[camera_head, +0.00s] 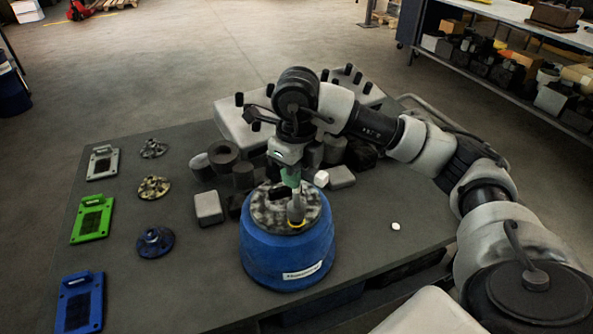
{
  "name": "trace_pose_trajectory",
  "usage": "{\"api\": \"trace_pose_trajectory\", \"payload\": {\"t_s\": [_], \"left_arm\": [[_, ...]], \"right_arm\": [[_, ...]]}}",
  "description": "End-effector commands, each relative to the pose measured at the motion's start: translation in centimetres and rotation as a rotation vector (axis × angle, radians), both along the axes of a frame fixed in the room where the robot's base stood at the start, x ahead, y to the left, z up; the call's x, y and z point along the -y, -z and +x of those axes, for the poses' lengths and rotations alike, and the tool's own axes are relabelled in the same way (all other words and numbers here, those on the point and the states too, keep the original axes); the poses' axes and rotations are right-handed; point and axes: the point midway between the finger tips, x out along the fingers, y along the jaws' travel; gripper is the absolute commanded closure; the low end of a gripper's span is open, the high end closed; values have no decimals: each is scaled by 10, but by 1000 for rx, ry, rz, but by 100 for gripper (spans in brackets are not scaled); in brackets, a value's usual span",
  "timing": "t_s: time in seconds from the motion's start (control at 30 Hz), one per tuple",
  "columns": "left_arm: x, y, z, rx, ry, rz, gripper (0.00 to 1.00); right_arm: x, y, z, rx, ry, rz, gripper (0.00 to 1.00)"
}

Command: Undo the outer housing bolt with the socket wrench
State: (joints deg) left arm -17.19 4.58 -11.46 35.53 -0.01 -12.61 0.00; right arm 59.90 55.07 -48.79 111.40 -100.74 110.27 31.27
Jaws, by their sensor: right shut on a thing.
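The blue housing (268,256) stands on the dark table, with a white label on its front and a mottled grey-black top (262,212). My right gripper (289,172) is above the housing's top, pointing down. It is shut on the socket wrench (296,208), which is upright, with its grey lower end on the front part of the top. A yellow ring shows around its foot. The outer housing bolt cannot be made out; the wrench may cover it. My left gripper is not in view.
Green (92,219), blue (79,303) and grey (102,162) plates and several round discs (154,242) lie on the left of the table (190,285). Grey blocks (208,207) and dark parts crowd behind the housing. A small white piece (396,226) lies at right.

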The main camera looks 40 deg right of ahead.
Motion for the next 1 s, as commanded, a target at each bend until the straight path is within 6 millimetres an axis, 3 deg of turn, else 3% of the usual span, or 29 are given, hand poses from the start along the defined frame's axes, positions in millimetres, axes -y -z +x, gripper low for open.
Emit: {"api": "trace_pose_trajectory", "payload": {"t_s": [1.0], "left_arm": [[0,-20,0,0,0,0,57]], "right_arm": [[0,-2,0,0,917,3,100]]}}
